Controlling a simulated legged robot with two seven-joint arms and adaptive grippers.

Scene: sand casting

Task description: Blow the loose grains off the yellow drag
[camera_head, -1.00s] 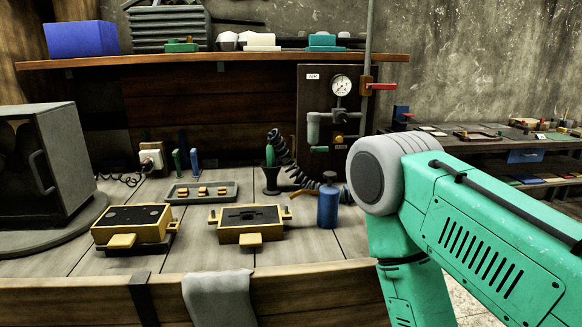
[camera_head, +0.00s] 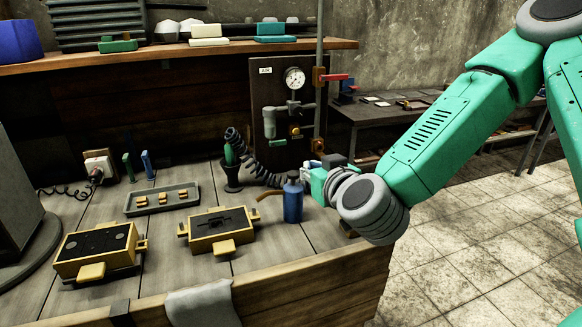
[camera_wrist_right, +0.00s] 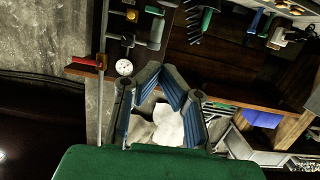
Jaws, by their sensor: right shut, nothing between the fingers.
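Two yellow frames filled with dark sand sit on the bench. The right one (camera_head: 198,243) has a branching hollow in its face; the left one (camera_head: 68,268) has a few round marks. I cannot tell for certain which is the drag, and loose grains are too small to see. A green-handled tool (camera_head: 230,154) stands upright in a dark holder (camera_head: 232,180), beside a black coiled hose (camera_head: 258,172). My right gripper (camera_head: 311,168) is shut and empty, behind and right of the blue can, apart from the frames. Its fingers also show in the wrist view (camera_wrist_right: 164,74). My left gripper is out of view.
A blue can (camera_head: 293,205) with a copper spout stands right of the right frame. A grey tray (camera_head: 134,207) with small yellow pieces lies behind the frames. A gauge panel (camera_head: 262,105) stands at the back. A grey cloth (camera_head: 200,305) hangs over the front edge.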

